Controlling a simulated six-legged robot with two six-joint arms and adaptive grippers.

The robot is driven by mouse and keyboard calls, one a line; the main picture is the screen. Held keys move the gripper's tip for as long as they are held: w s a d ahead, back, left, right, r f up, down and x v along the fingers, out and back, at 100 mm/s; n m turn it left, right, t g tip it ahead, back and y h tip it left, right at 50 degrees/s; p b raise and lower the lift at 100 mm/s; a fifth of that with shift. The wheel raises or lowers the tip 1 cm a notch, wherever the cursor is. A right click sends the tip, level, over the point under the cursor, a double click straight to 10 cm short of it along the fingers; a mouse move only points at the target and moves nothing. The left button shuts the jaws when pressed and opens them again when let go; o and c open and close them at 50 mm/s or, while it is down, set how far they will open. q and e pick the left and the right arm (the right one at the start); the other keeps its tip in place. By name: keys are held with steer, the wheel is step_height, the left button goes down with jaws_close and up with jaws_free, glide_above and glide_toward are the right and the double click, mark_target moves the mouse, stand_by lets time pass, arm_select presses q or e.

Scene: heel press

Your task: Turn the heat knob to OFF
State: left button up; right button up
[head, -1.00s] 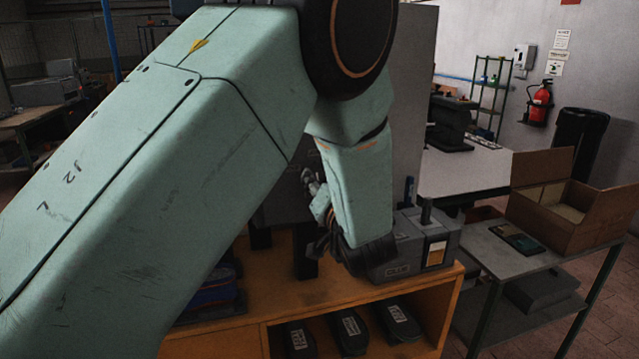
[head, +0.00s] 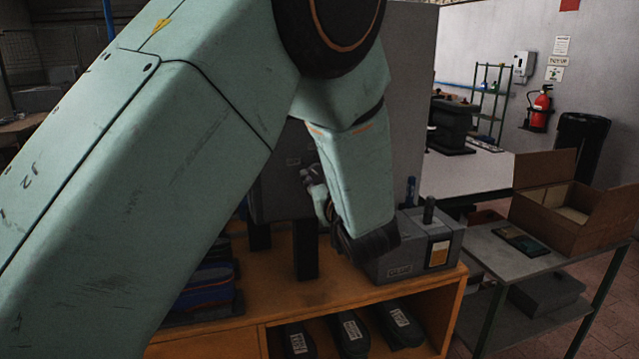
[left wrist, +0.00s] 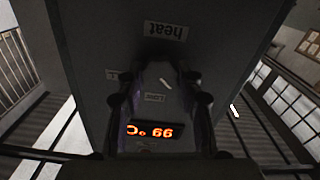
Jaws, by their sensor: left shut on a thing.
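The heat knob (left wrist: 166,84) shows as a dark shape with a white pointer line, between my fingers in the left wrist view. The pointer lies at a slant. My left gripper (left wrist: 161,104) is shut on the knob, one finger on each side. In the head view my left gripper (head: 316,192) is at the grey press housing (head: 283,185), and my arm hides the knob there. An upside-down "heat" label (left wrist: 166,31) is on the panel. A smaller label (left wrist: 154,98) is too small to read surely. A lit orange display (left wrist: 150,131) shows upside down.
The press stands on a wooden bench (head: 290,295) with dark shoes on its lower shelf. A grey box (head: 405,262) with a post stands right of my wrist. A side table (head: 490,250) holds an open cardboard box (head: 550,225). Blue-trimmed soles (head: 205,292) lie left.

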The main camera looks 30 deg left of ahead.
arm_select(q)
steer(key=shift+n, duration=0.6)
steer(key=shift+b, duration=0.3)
steer(key=o, duration=1.2)
steer(key=shift+s+d+r, duration=0.2)
steer(key=shift+s, duration=0.1)
steer(key=shift+w+a, duration=0.15)
steer(key=shift+w, duration=0.1)
step_height(320, 180, up, 10)
steer(key=shift+s+f, duration=0.1)
